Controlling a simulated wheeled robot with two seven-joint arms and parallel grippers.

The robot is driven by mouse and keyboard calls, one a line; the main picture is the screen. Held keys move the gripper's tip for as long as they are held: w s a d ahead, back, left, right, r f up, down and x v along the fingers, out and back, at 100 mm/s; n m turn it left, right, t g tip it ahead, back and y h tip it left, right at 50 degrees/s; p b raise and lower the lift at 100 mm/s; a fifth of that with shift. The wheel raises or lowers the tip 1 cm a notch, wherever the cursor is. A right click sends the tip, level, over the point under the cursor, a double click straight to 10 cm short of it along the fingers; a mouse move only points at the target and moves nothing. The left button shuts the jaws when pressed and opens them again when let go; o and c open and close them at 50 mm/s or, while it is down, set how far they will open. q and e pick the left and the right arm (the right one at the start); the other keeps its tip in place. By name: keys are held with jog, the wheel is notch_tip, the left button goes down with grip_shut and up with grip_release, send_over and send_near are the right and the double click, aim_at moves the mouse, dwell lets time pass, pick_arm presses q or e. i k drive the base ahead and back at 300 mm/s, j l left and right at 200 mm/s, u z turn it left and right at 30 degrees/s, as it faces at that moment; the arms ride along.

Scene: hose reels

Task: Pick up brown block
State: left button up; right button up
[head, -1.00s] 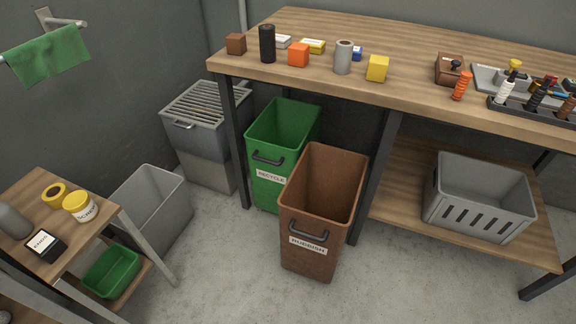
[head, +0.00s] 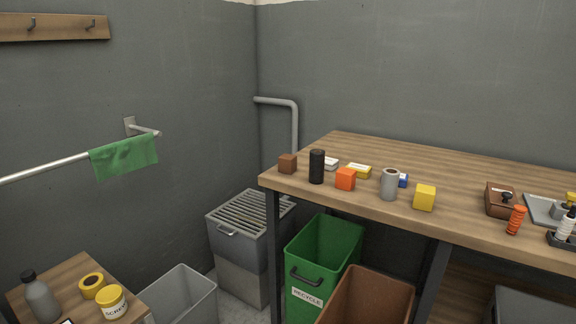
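The brown block (head: 287,164) is a small cube on the wooden workbench (head: 450,172), near its left front corner. A black cylinder (head: 317,167) stands just to its right, apart from it. Nothing lies on top of the block. Neither of my grippers shows in the head view.
On the bench to the right are an orange block (head: 345,179), a grey cylinder (head: 389,184) and a yellow block (head: 424,197). A green bin (head: 325,258) and a brown bin (head: 372,296) stand below the front edge. A slatted grey box (head: 247,220) stands left of the bench.

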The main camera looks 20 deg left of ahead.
aim_at(287, 163)
jog(key=i+j+u, duration=0.2)
jog(key=j+u, duration=0.15)
jog(key=i+j+u, duration=0.35)
jog(key=j, duration=0.15)
jog(key=k, duration=0.05)
